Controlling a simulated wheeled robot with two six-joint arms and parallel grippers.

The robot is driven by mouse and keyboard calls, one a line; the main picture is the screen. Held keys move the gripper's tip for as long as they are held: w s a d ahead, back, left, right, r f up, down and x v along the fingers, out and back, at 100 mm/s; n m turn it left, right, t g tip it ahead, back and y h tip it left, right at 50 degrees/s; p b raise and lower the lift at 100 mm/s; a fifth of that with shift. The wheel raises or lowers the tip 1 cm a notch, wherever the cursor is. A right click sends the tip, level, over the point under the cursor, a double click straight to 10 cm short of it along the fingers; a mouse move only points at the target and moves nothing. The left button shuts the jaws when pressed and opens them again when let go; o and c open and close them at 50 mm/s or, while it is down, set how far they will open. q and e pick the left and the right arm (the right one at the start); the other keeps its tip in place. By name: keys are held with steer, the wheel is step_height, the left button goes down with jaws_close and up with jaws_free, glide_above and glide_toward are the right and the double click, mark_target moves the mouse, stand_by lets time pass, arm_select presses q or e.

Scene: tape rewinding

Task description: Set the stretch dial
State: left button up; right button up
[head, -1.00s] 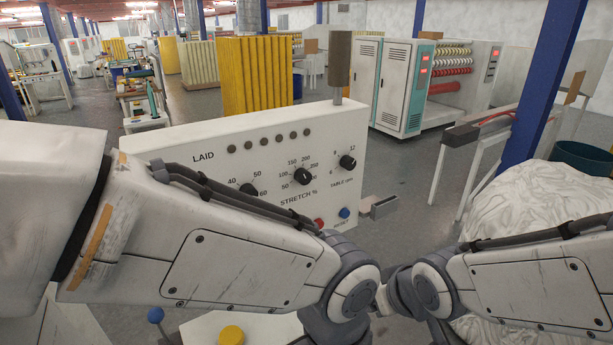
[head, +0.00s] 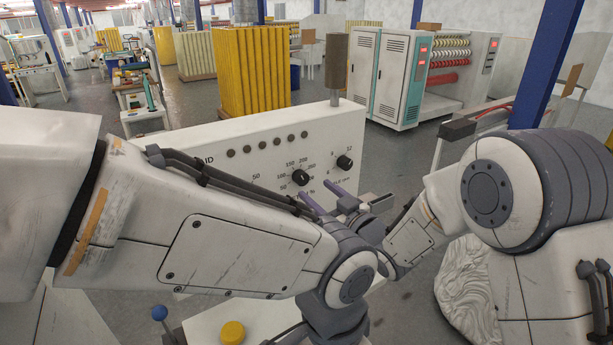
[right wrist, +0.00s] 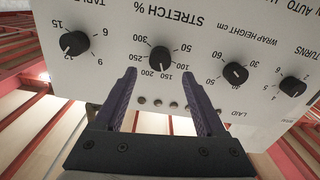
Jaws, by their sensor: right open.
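The stretch dial (head: 301,176) is a black knob under the row of dark dots on the white control panel (head: 225,138). The right wrist view shows the panel upside down, with the stretch dial (right wrist: 160,60) ahead of and between the fingertips. Its exact pointer setting is hard to read. My right gripper (head: 313,188) is open and empty, its purple fingers pointing at the panel just below the dial in the head view. In the right wrist view the gripper (right wrist: 160,76) shows no contact with the knob. My left gripper is not in view.
The table rpm dial (head: 344,162) is beside the stretch dial. The wrap height dial (right wrist: 235,73) and turns dial (right wrist: 292,86) are on its other side. My left arm covers the panel's lower left. A yellow button (head: 232,332) and blue-knobbed lever (head: 159,313) are in front.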

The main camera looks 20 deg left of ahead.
mark_target(304, 180)
steer(key=p+x, duration=0.1)
steer(key=x, duration=0.3)
steer(key=shift+w+a+r+p, duration=0.1)
steer(key=shift+a+p, duration=0.1)
steer(key=shift+p, duration=0.2)
steer(key=shift+w+a, duration=0.45)
steer(key=shift+a, duration=0.1)
jaws_close()
